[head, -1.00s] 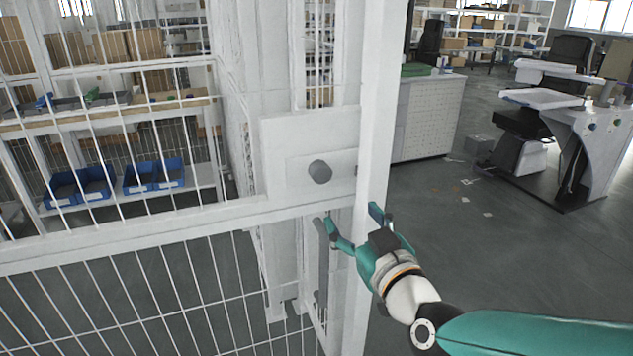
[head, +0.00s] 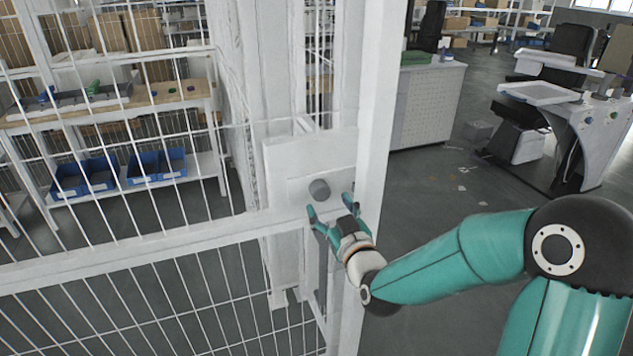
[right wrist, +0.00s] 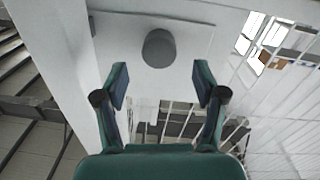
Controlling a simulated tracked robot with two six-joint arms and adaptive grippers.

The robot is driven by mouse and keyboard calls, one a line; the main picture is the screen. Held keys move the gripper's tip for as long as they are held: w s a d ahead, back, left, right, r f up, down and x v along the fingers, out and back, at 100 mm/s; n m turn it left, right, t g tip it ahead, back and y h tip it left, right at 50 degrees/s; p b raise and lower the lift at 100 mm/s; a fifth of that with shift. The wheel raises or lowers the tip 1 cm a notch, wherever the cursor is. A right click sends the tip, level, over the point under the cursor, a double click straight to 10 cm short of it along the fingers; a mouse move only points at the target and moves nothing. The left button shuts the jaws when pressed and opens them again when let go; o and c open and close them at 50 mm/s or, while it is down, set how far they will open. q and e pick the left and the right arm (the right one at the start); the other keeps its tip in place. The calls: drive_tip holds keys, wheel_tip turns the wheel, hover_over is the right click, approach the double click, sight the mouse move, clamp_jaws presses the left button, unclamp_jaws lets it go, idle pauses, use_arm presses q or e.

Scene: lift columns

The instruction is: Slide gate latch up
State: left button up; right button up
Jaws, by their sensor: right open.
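The gate latch shows as a round grey knob (head: 319,189) on a white plate (head: 300,160) fixed to the white mesh gate beside its post. My right gripper (head: 329,204) is open just below the knob, its fingers pointing up toward it. In the right wrist view the knob (right wrist: 159,48) stands beyond the two spread fingertips (right wrist: 160,85), centred between them and apart from both. Nothing is between the fingers. My left gripper is in neither view.
The white gate post (head: 378,150) stands right beside my right gripper. The mesh gate (head: 130,245) spans the left. Behind it are shelves with blue bins (head: 85,176).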

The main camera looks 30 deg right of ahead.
sight(323, 193)
drive_tip(key=p+x, duration=0.1)
drive_tip(key=x, duration=0.5)
drive_tip(key=shift+f+p, duration=0.1)
drive_tip(key=shift+p, duration=0.2)
drive_tip(key=shift+s+d+r, duration=0.1)
drive_tip(key=shift+r, duration=0.1)
clamp_jaws()
drive_tip(key=shift+r, duration=0.1)
